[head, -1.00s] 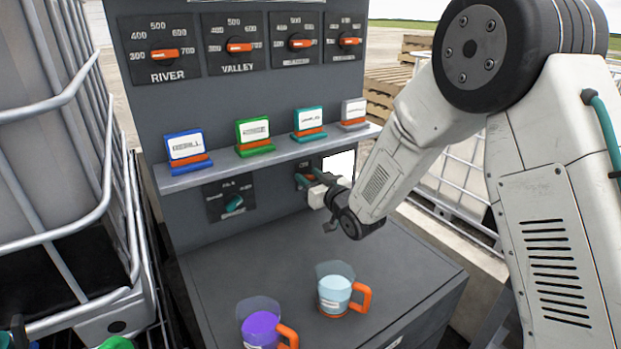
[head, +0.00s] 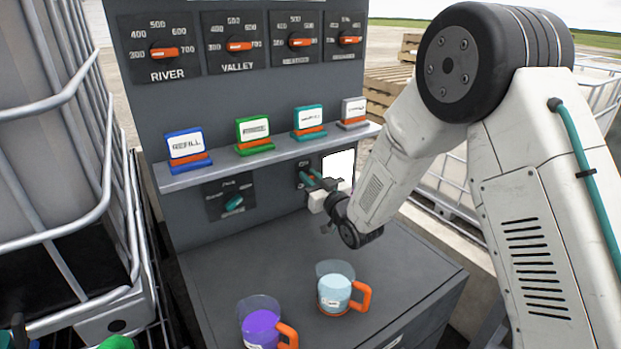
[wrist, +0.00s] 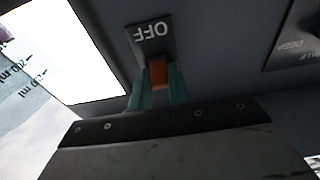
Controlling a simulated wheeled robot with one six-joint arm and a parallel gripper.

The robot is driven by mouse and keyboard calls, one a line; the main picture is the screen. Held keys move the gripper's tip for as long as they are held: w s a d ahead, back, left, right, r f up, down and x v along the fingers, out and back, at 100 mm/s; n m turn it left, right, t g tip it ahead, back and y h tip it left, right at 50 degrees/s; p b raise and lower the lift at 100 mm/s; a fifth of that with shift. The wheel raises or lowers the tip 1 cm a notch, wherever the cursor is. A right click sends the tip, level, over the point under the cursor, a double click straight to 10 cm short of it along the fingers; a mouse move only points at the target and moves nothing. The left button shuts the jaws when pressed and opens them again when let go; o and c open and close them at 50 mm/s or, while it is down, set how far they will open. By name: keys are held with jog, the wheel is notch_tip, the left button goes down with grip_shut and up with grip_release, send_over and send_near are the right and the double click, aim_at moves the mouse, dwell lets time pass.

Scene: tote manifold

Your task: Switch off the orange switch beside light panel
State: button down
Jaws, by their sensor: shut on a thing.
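The orange switch (wrist: 158,73) sits on a dark plate marked OFF (wrist: 152,36) in the wrist view, where the lettering appears upside down. My gripper (wrist: 157,90) has its two green fingers closed around the switch. In the head view my gripper (head: 309,178) reaches the panel just left of the white light panel (head: 339,168). The light panel also shows bright white in the wrist view (wrist: 60,50). In the head view the switch is mostly hidden by my fingers.
A shelf (head: 270,150) with several coloured label stands runs above my gripper. A cup of light blue liquid (head: 334,288) and a cup of purple liquid (head: 262,325) stand on the grey counter (head: 230,265) below. A dark dial plate (head: 230,198) is to the left.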

jog(key=c, duration=1.3)
grip_release()
jog(key=shift+s, duration=0.1)
jog(key=v, duration=0.7)
jog(key=shift+s+d+f, duration=0.1)
jog(key=shift+s+d, duration=0.1)
jog(key=shift+s, duration=0.05)
